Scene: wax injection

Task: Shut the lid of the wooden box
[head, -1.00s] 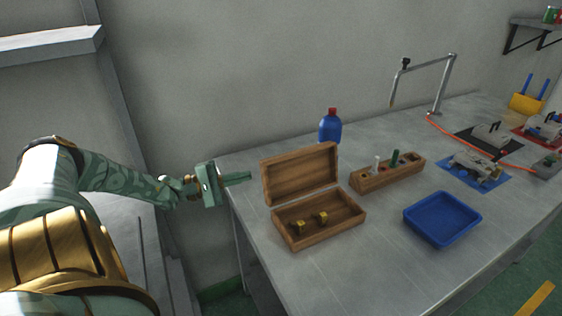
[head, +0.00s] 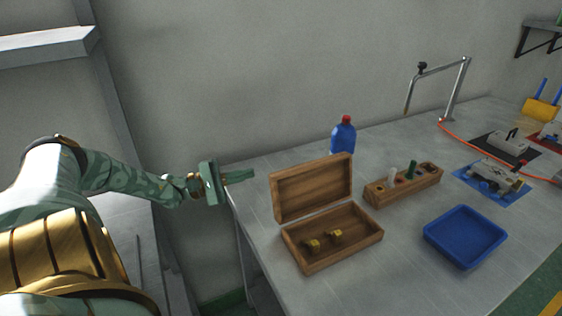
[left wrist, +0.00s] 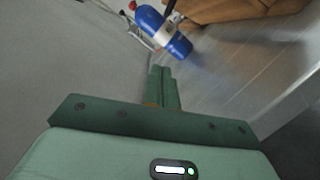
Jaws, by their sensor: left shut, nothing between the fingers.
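The wooden box (head: 345,254) stands on the grey metal table with its lid (head: 312,188) open, standing up at the back edge. Two small brass-coloured pieces (head: 324,239) lie inside it. My left gripper (head: 250,174) is shut and empty, to the left of the lid and apart from it, near the table's left edge. In the left wrist view its fingers (left wrist: 164,86) are together, and part of the wooden box (left wrist: 225,10) shows at the top right. My right gripper is not in view.
A blue bottle with a red cap (head: 343,136) stands behind the lid. A wooden holder with pegs (head: 404,188) and a blue tray (head: 464,237) stand to the right of the box. A metal arm stand (head: 452,92) is at the back. The table in front of the box is clear.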

